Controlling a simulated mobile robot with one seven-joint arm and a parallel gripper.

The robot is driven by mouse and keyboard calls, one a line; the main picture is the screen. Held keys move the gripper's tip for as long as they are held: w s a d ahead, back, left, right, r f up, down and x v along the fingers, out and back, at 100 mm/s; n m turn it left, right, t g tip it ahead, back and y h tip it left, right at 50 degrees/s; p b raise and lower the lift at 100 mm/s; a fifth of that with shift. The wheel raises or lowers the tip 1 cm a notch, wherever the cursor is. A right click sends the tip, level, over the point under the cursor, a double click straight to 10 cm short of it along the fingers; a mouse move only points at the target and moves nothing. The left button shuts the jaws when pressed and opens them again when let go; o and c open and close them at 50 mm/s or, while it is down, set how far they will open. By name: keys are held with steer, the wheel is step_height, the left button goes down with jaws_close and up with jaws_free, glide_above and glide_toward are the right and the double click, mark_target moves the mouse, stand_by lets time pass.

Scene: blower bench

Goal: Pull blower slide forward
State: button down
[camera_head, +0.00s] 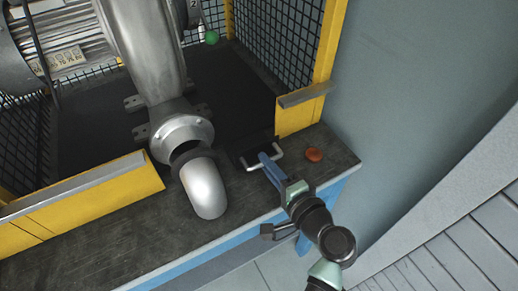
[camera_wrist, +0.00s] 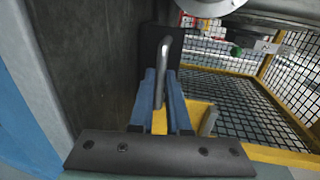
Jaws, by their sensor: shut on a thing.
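The blower slide shows as a dark block (camera_wrist: 156,42) with a bent metal bar handle (camera_wrist: 163,62) in the wrist view. In the head view the handle (camera_head: 279,148) lies at the bench's front right, just right of the blower's pipe elbow. My gripper (camera_head: 266,159) reaches in from the lower right, its blue fingers on the handle. In the wrist view my gripper (camera_wrist: 162,78) has one finger on each side of the bar and is shut on it. The fingers hide part of the handle, and most of the slide block is hard to make out in the head view.
The blower's flange (camera_head: 183,134) and silver pipe elbow (camera_head: 204,187) stand left of my gripper. A red-orange round button (camera_head: 314,155) is close on its right. Yellow guard panels (camera_head: 300,112) with black mesh surround the blower. The floor in front is clear.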

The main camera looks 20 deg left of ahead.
steer(key=shift+s+d+f, duration=0.1)
steer(key=shift+s+d, duration=0.25)
steer(key=shift+d, duration=0.25)
steer(key=shift+s+d, duration=0.35)
steer(key=shift+d, duration=0.2)
steer(key=shift+w, duration=0.1)
steer(key=c, duration=1.2)
jaws_free()
steer(key=shift+w+a+f, duration=0.15)
steer(key=shift+o, duration=0.2)
steer(key=v, duration=1.3)
steer(key=shift+p, duration=0.45)
